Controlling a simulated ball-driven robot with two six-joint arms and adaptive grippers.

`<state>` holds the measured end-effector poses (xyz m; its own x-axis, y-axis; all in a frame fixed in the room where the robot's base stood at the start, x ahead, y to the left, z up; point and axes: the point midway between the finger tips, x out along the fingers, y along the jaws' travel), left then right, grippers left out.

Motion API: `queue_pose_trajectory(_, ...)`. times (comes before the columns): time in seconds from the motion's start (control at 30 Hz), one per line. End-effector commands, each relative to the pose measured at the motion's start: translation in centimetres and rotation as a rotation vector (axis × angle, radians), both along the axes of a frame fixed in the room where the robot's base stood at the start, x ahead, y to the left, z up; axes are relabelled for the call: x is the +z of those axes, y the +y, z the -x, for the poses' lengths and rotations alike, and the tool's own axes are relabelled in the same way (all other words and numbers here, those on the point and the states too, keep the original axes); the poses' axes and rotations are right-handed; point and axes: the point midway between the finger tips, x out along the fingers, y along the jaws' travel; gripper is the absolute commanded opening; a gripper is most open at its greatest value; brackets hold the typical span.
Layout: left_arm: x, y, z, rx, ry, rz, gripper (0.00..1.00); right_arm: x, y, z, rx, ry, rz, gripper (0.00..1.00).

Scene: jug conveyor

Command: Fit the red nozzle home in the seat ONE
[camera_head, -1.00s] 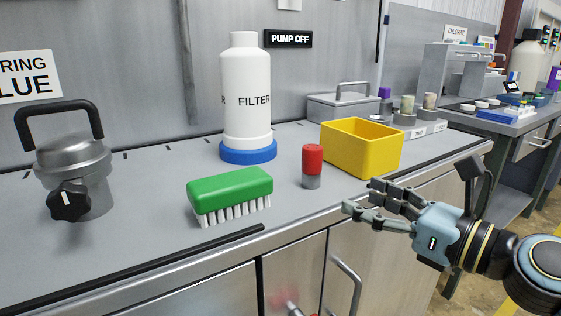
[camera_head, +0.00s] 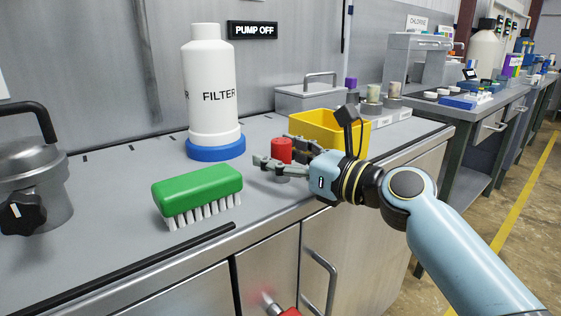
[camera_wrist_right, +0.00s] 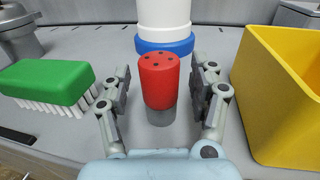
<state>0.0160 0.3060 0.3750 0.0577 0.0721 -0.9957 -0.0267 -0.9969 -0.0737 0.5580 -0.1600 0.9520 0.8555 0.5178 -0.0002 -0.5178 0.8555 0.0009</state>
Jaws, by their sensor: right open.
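The red nozzle (camera_head: 281,149) stands upright on a grey base on the counter, in front of the yellow bin. In the right wrist view the nozzle (camera_wrist_right: 159,78) has small dark holes in its top and sits between the two fingers. My right gripper (camera_head: 278,165) is open around it, with a visible gap on each side in the right wrist view (camera_wrist_right: 161,92). Several small grey seats (camera_head: 374,106) stand at the back right of the counter, some holding purple or pale pieces. Their labels are too small to read. My left gripper is not in view.
A yellow bin (camera_head: 352,135) is close to the right of my gripper. A green brush (camera_head: 198,191) lies to the left. The white FILTER bottle (camera_head: 209,90) on a blue ring stands behind.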

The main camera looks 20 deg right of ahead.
Motion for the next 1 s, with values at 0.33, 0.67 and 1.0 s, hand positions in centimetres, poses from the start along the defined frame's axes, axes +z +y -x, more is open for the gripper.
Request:
queue_pose_trajectory(0.33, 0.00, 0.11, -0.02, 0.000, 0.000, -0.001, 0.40, -0.03, 0.11, -0.19, 0.000, 0.001, 0.002, 0.48)
queue_pose_trajectory(0.67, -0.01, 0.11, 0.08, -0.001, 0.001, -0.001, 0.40, -0.03, 0.10, -0.17, 0.000, 0.000, 0.001, 0.05)
queue_pose_trajectory(1.0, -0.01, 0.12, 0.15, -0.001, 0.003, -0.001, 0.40, -0.04, 0.10, -0.17, 0.000, 0.001, 0.002, 0.00)
